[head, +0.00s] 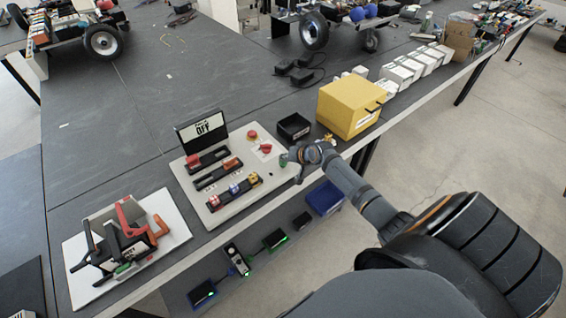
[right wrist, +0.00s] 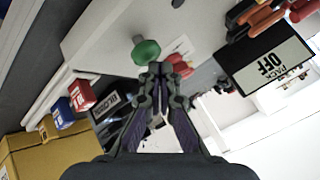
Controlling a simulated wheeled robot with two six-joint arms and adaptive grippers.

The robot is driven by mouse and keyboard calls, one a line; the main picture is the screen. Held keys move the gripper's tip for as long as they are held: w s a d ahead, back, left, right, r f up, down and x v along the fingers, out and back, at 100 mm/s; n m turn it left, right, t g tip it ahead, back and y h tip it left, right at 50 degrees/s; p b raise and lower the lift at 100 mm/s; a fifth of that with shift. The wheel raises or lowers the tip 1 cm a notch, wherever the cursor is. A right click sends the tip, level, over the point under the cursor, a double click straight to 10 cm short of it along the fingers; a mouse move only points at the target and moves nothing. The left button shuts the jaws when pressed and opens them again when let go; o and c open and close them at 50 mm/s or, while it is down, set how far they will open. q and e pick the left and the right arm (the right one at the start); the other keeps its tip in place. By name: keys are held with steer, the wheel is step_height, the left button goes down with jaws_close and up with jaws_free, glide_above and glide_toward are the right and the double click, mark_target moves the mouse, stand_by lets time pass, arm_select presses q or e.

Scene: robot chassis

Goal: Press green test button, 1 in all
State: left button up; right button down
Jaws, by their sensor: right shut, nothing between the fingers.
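The green test button (head: 283,161) is at the right edge of a pale control board (head: 214,217), close beside my right gripper. In the right wrist view the green button (right wrist: 146,52) is a round mushroom cap on a short stem. My right gripper (head: 291,157) is shut and empty. In the right wrist view its fingertips (right wrist: 160,70) are just below and right of the green cap; I cannot tell whether they touch it. My left gripper is not in view.
A display reading OFF (head: 202,128) stands at the board's back, with red knobs (head: 265,148) to its right. A black bin (head: 293,127) and a yellow box (head: 349,106) stand right of the board. Tools on a white tray (head: 173,222) lie left.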

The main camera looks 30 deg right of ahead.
mark_target(285, 163)
steer(key=shift+f+b, duration=0.35)
steer(key=shift+f, duration=0.25)
stand_by(0.3)
steer(key=shift+r, duration=0.15)
steer(key=shift+r+p, duration=0.9)
steer(key=shift+p, duration=0.2)
step_height(285, 163, up, 5)
steer(key=p, duration=0.5)
steer(key=shift+r, duration=0.1)
stand_by(0.3)
